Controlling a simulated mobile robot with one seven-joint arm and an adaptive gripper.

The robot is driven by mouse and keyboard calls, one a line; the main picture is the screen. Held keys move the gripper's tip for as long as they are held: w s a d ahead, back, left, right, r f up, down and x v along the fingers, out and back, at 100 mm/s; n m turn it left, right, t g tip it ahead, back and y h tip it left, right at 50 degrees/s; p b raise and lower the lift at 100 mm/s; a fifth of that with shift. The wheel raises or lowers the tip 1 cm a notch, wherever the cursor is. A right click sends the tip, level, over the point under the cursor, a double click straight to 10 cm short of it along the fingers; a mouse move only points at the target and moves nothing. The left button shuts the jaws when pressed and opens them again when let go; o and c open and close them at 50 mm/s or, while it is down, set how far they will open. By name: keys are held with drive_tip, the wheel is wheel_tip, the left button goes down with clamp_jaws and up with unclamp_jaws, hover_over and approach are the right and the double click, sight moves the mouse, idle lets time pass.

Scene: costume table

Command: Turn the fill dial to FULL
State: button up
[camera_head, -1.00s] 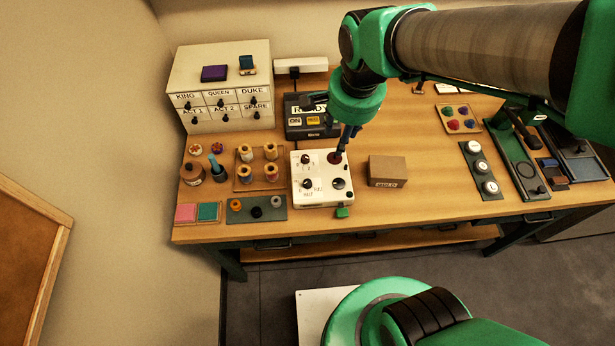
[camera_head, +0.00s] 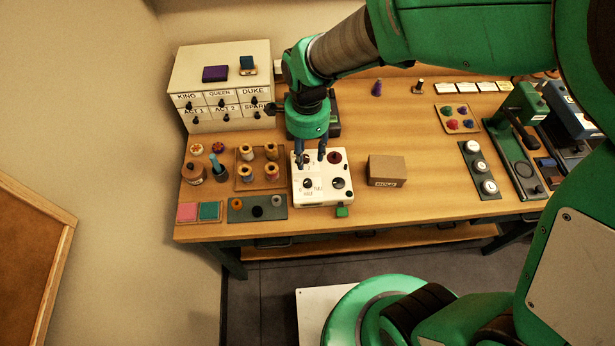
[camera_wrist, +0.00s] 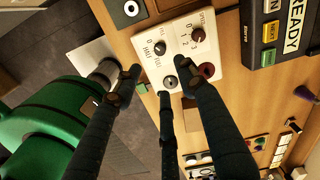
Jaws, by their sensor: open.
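The white control panel (camera_head: 325,195) stands near the front of the table. The fill dial (camera_head: 307,184) is a small black knob on its front left part, with 0, HALF and FULL lettering around it. It also shows in the wrist view (camera_wrist: 159,48); I cannot clearly tell which mark it points at. A second dial numbered 0 to 3 (camera_wrist: 197,36) sits beside it. My gripper (camera_head: 311,157) is open and empty, fingers pointing down over the panel's back left part, behind the fill dial in the head view. It partly hides the numbered dial there.
A dark red round part (camera_head: 334,157) and a black round one (camera_head: 338,183) are on the panel's right side. A cardboard box (camera_head: 387,169) stands to the right. A spool tray (camera_head: 243,182) is to the left, and a READY sign box (camera_wrist: 275,35) is behind.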

sight(308, 181)
drive_tip(key=shift+f, duration=0.15)
wheel_tip(308, 181, down, 14)
drive_tip(key=shift+r+b, duration=0.25)
drive_tip(key=shift+b, duration=0.75)
clamp_jaws()
